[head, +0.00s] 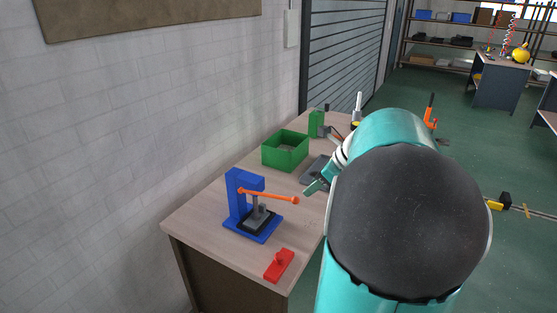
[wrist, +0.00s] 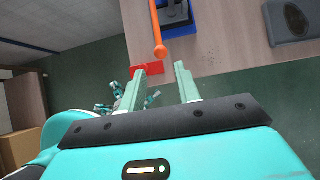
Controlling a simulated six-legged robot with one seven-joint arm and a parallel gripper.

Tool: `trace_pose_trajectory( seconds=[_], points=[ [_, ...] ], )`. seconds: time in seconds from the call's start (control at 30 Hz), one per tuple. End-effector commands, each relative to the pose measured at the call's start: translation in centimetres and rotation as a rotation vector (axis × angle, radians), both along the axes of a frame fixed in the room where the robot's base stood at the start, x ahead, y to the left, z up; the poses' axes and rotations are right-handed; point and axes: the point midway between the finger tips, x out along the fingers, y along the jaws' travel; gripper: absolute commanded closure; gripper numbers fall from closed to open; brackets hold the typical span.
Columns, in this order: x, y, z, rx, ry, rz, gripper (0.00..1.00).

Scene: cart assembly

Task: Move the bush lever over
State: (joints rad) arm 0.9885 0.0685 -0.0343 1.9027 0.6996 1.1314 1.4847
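The blue bush press (head: 236,202) stands on the near part of the wooden table. Its orange lever (head: 268,196) sticks out to the right and ends in a round knob. In the wrist view the lever (wrist: 156,24) enters from the top edge, and its knob is just ahead of the gap between my fingertips. My gripper (wrist: 161,67) is open and empty, and no contact with the lever shows. In the head view part of my gripper (head: 315,188) shows close to the right of the knob; my arm hides the rest.
A red part (head: 279,265) lies near the table's front corner, with a bare patch of table (head: 215,235) left of the press. Behind are a green bin (head: 285,158), a dark grey plate (wrist: 291,22) and a green device (head: 317,123). A wall borders the table's left.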

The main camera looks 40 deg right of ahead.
Motion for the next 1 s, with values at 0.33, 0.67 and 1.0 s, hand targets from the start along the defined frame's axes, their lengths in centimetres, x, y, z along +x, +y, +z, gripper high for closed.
trace_pose_trajectory(
  seconds=[0.33,0.67,1.0],
  points=[
    [2.2,0.8,-3.4,0.001,0.003,0.0,0.67],
    [4.2,1.5,-6.1,-0.001,0.001,0.002,0.79],
    [4.3,1.5,-5.6,-0.004,-0.001,0.003,0.92]
  ],
)
